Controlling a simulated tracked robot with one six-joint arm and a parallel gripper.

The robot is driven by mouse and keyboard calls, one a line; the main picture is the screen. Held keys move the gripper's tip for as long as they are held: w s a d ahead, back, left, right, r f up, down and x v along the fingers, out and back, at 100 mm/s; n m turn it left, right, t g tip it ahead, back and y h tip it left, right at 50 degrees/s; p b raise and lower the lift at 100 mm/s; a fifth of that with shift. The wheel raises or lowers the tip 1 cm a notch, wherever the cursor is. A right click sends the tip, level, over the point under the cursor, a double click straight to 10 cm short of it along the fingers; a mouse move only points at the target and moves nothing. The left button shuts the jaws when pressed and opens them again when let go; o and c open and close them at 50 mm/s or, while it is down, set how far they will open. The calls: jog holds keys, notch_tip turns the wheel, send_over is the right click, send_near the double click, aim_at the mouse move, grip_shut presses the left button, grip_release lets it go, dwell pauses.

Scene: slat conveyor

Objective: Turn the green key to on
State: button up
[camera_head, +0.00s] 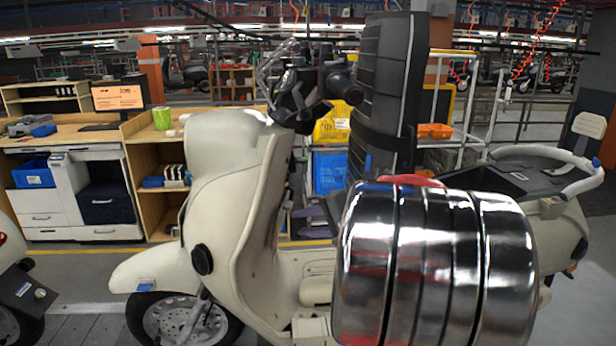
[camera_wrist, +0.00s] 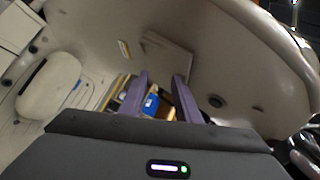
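A cream scooter (camera_head: 225,165) stands across the middle of the head view, with dark handlebars (camera_head: 300,95) at its top. The wrist view shows a broad cream inner panel of the scooter (camera_wrist: 235,70), with a small dark round spot (camera_wrist: 215,101) right of my fingers. I cannot make out a green key in either view. My gripper (camera_wrist: 160,76) is open, its two purple fingers apart with nothing between them. It points toward the cream panel; I cannot tell the distance.
A cream seat-like pad (camera_wrist: 48,85) lies at the left of the wrist view. Behind the scooter are a wooden workbench (camera_head: 140,130) with a green cup (camera_head: 162,118), and blue (camera_head: 330,172) and yellow (camera_head: 333,125) crates. Parts of other scooters show at the left edge (camera_head: 22,290).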

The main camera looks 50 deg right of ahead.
aim_at(307, 162)
jog(key=d+r+m+t+h, duration=0.2)
jog(key=d+r+t+h, duration=0.2)
jog(key=d+r, duration=0.5)
jog(key=d, duration=0.3)
jog(key=shift+d+m, duration=0.4)
jog(key=shift+w, duration=0.1)
jog(key=x, duration=1.3)
jog(key=shift+w+d, duration=0.2)
jog(key=shift+w, duration=0.15)
jog(key=shift+c, duration=0.6)
grip_shut()
